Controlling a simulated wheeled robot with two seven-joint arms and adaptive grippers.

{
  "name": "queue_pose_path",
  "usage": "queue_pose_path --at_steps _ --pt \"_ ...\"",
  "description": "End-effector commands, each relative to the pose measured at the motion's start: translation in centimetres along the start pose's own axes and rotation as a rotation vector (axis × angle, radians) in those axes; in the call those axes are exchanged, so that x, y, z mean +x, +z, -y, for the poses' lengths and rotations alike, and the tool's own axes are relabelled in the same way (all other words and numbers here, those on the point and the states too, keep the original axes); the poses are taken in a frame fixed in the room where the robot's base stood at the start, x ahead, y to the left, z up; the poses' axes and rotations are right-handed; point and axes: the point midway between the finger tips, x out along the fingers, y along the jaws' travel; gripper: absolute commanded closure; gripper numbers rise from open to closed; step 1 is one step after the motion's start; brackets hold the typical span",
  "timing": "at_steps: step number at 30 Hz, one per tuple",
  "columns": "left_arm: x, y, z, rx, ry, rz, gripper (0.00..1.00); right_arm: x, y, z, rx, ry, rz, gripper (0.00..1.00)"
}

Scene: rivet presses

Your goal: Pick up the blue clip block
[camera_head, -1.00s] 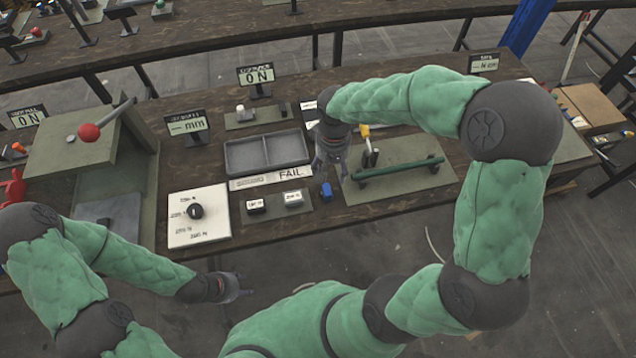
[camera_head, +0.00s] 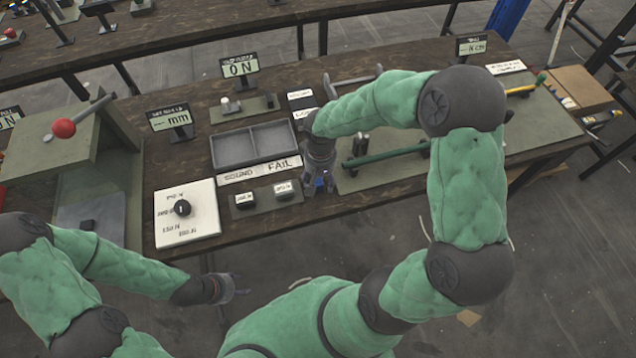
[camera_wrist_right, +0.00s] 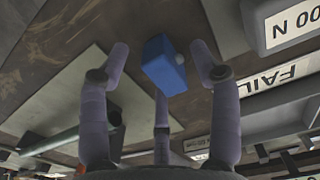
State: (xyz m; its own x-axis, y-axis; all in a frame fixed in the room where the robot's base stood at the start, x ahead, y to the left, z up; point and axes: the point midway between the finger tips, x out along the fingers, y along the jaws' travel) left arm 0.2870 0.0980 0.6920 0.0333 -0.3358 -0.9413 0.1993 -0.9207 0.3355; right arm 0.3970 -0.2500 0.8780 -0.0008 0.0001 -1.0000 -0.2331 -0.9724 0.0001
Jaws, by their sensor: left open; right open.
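The blue clip block (camera_wrist_right: 164,66) shows in the right wrist view between the spread fingers of my right gripper (camera_wrist_right: 160,75). I cannot tell whether any finger touches it. In the head view only a small part of the blue clip block (camera_head: 320,183) shows, at the table's front edge just right of the two-button panel, under my right gripper (camera_head: 318,182). The gripper hides the rest of it. My right gripper points down and is open. My left gripper (camera_head: 232,290) is open and empty, low in front of the table.
A grey two-compartment tray (camera_head: 254,145) with SOUND and FAIL labels stands left of my right gripper. A two-button panel (camera_head: 264,200) and a white dial board (camera_head: 187,215) sit along the front edge. A green bar (camera_head: 385,155) lies on a mat to the right.

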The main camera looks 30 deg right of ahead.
Motion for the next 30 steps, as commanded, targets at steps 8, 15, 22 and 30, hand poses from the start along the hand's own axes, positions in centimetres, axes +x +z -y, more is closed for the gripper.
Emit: queue_pose_path --at_steps 8,15,22,30 --pt "-0.1 0.0 0.0 0.0 0.0 0.0 0.52 -0.1 0.0 0.0 0.001 0.0 -0.001 0.62" --pt "-0.1 0.0 0.0 0.0 0.0 0.0 0.52 -0.1 0.0 0.0 0.0 0.0 0.0 0.88" --pt "-0.1 0.0 0.0 0.0 0.0 0.0 0.52 -0.1 0.0 0.0 0.0 0.0 0.0 0.88" --pt "-0.6 0.0 -0.2 0.0 0.0 0.0 0.52 -1.8 -0.1 0.0 0.001 0.0 -0.001 0.88"
